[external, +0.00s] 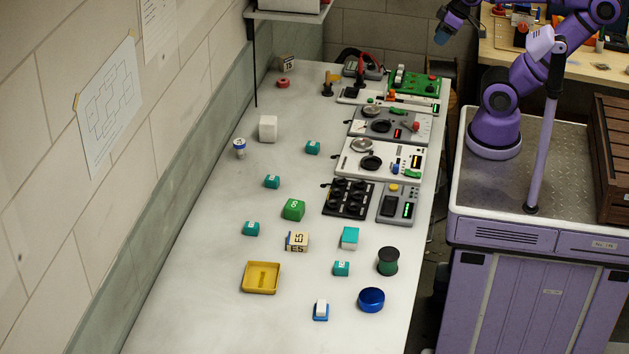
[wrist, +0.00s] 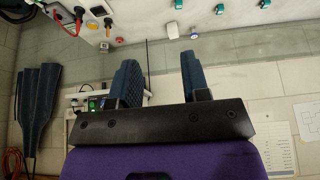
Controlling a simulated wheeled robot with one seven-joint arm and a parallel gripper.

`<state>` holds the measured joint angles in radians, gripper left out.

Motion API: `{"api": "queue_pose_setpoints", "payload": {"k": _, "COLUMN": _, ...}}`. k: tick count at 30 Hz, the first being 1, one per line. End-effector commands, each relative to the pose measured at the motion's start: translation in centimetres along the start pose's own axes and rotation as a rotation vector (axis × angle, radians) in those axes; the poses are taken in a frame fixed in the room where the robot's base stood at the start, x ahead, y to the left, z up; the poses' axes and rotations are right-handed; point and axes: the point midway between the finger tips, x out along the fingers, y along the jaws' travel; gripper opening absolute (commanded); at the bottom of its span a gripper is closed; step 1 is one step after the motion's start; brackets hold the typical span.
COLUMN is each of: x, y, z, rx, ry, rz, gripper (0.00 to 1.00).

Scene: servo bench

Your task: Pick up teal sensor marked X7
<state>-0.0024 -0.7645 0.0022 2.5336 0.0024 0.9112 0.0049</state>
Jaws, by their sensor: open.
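Several small teal sensors lie spread over the pale bench. In the external view one is at the far end (external: 313,147), one is left of the green block (external: 272,181), one is further forward (external: 251,228), and one is near the front (external: 341,268). Their white markings are too small to read, so I cannot tell which is X7. In the wrist view, teal sensors show at the top edge (wrist: 219,8). My gripper (wrist: 160,72) is open and empty, its two dark blue fingers apart. In the external view it (external: 447,30) is high at the top, right of the bench and away from the sensors.
A green block (external: 293,210), a tan marked block (external: 297,241), a teal-and-white box (external: 349,238), a yellow tray (external: 261,277), a dark green spool (external: 388,261) and a blue round tin (external: 371,299) stand among the sensors. Instrument panels (external: 380,160) line the right edge. A wall bounds the left.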

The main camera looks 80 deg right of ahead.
Motion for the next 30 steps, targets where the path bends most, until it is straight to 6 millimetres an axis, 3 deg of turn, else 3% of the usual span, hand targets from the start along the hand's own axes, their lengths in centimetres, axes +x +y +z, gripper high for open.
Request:
{"api": "queue_pose_setpoints", "payload": {"k": 9, "x": 0.0, "y": 0.0, "z": 0.0, "rx": 0.0, "ry": 0.0, "rz": 0.0, "gripper": 0.43}}
{"api": "queue_pose_setpoints", "payload": {"k": 12, "x": 0.0, "y": 0.0, "z": 0.0, "rx": 0.0, "ry": 0.0, "rz": 0.0, "gripper": 0.62}}
{"api": "queue_pose_setpoints", "payload": {"k": 21, "x": 0.0, "y": 0.0, "z": -0.2, "rx": 0.0, "ry": -0.002, "rz": -0.001, "gripper": 0.62}}
{"api": "queue_pose_setpoints", "payload": {"k": 26, "x": 0.3, "y": -0.4, "z": -2.4, "rx": 0.001, "ry": -0.022, "rz": -0.008, "gripper": 0.62}}
{"api": "queue_pose_setpoints", "payload": {"k": 30, "x": 1.2, "y": -1.2, "z": -6.1, "rx": 0.007, "ry": -0.056, "rz": -0.018, "gripper": 0.62}}
